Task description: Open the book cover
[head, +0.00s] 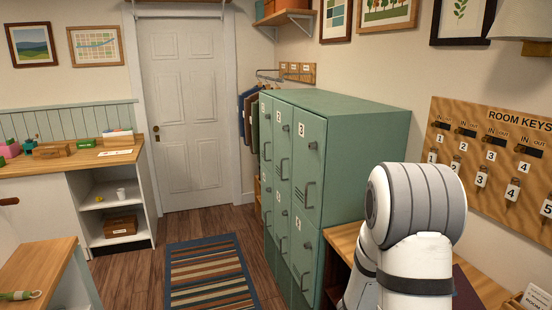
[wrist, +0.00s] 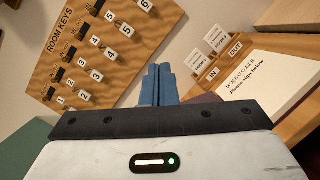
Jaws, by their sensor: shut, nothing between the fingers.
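The book shows in the wrist view as a white page (wrist: 262,88) reading "WELCOME Please sign below", to the right of my gripper. A dark maroon piece (wrist: 208,98), seemingly its cover, shows beside my fingers, mostly hidden behind my gripper body. In the head view a dark maroon surface (head: 467,291) shows just right of my arm; the page is hidden there. My gripper (wrist: 157,70) has its blue fingers together, with nothing between them. I cannot tell whether the fingers touch the cover. In the head view my arm hides the gripper.
A wooden IN/OUT card holder (wrist: 225,62) stands behind the page. The room-key board (head: 490,165) hangs on the wall. Green lockers (head: 350,120) stand left of my arm. The floor by the striped rug (head: 210,275) is clear.

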